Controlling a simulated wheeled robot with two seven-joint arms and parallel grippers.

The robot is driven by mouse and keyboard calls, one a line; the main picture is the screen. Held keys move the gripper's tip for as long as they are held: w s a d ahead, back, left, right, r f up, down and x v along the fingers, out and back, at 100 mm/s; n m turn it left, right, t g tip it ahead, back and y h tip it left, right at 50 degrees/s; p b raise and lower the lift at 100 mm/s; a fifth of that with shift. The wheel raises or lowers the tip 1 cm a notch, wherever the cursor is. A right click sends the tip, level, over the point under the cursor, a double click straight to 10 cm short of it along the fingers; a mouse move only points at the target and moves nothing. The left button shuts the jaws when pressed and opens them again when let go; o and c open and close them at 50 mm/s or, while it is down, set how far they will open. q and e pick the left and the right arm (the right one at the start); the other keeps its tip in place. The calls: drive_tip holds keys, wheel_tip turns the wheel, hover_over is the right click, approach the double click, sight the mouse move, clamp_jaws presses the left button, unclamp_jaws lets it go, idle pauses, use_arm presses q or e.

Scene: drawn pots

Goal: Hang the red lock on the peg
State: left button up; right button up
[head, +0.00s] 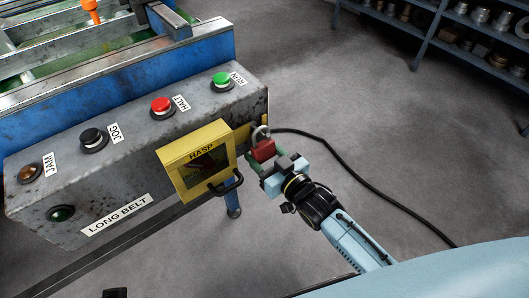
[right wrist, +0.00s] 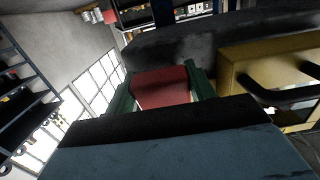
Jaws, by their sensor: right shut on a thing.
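The red lock (head: 262,150) is in my right gripper (head: 265,154), beside the right end of the grey control box. Its grey shackle (head: 260,133) points up, close to a yellow plate (head: 243,133) on the box's end. In the right wrist view the red lock body (right wrist: 163,88) sits between the two green fingers of my right gripper (right wrist: 163,84). I cannot make out the peg; whether the shackle is around anything or only beside it cannot be told.
The grey control box (head: 110,170) carries several buttons. A black cable (head: 350,170) lies on the floor. Shelves (head: 455,45) stand behind. The floor to the right is mostly clear.

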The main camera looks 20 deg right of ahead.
idle(0.4)
drive_tip(key=o, duration=1.7)
drive_tip(key=shift+s, duration=0.1)
drive_tip(key=shift+p+v, duration=0.85)
drive_tip(key=shift+v, duration=0.4)
drive_tip(key=shift+p+v, duration=1.3)
drive_tip(key=shift+v, duration=1.35)
drive_tip(key=shift+f, duration=0.15)
